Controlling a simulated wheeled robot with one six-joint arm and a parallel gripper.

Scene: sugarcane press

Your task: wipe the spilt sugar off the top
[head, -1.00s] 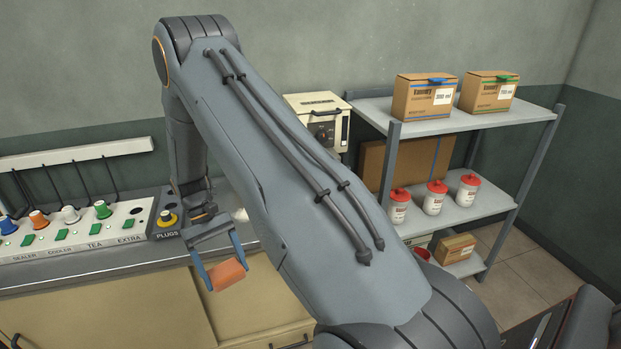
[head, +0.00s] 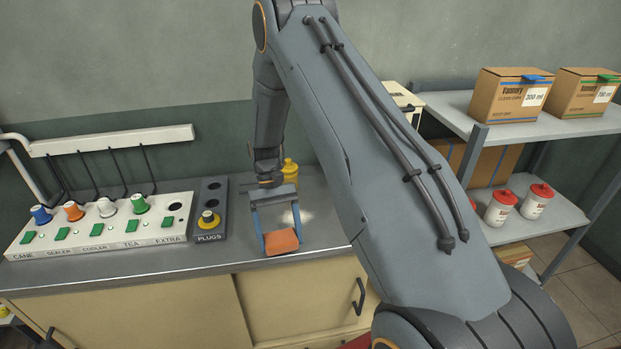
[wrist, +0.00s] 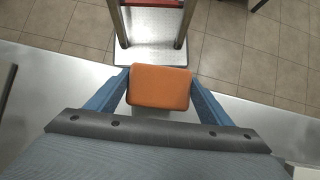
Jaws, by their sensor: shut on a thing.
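My gripper (head: 281,243) is shut on an orange sponge-like block (head: 281,241), with a blue finger on each side of it. The block also fills the middle of the wrist view (wrist: 160,87). It is held near the front edge of the metal counter top (head: 322,226); I cannot tell whether it touches the top. A pale patch of spilt sugar (head: 297,216) lies on the counter just behind and to the right of the block. My arm stands close to its right side.
A yellow bottle (head: 290,170) stands behind the sugar. Left are a switch panel (head: 104,232) with coloured plugs and a dark plugs holder (head: 209,207). A shelf (head: 545,128) with boxes and red-lidded tubs stands right. The counter's left front strip is bare.

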